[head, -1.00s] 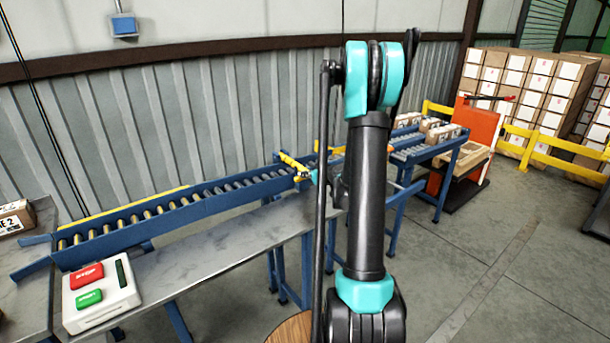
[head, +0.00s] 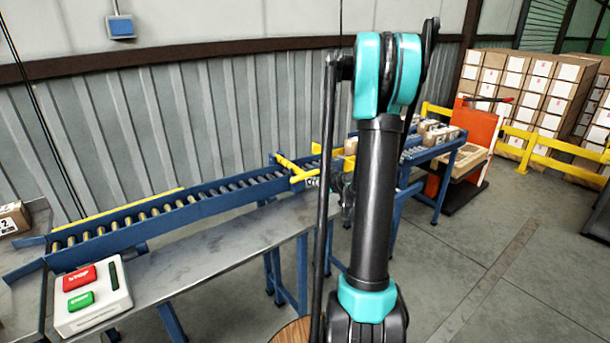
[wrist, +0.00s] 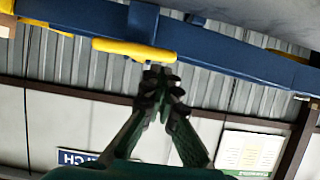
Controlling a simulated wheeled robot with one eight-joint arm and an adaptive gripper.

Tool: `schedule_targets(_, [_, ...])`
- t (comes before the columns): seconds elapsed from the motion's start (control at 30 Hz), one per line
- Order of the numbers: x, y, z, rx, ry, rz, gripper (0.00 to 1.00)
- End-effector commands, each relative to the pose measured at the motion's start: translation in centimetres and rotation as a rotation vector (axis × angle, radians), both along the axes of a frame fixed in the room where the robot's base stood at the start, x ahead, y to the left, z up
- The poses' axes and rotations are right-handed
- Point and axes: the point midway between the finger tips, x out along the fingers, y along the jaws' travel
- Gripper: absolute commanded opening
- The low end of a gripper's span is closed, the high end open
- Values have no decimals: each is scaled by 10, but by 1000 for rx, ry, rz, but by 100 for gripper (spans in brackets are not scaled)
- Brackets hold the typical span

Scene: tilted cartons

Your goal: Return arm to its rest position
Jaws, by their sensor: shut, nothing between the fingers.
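My arm stands upright in the middle of the head view, black with teal joints. My gripper (wrist: 158,74) shows in the wrist view with its dark fingers together and nothing between them. Its fingertips appear just short of a yellow bar (wrist: 134,49) on the blue conveyor frame (wrist: 230,48); the picture does not settle whether they touch. In the head view the gripper is mostly hidden behind my arm, beside the conveyor's yellow end frame (head: 298,170).
A blue roller conveyor (head: 170,218) runs along the wall behind a grey table (head: 215,245). A box with red and green buttons (head: 92,298) sits on the table. A carton (head: 12,219) is at far left.

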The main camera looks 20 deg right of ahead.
Motion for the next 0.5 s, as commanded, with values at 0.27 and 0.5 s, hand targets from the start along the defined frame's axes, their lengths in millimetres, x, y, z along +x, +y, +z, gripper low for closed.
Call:
schedule_targets(0.27, [-23,-6,-8,2,7,3,0])
schedule_targets(0.5, [-63,38,-7,12,159,27,0])
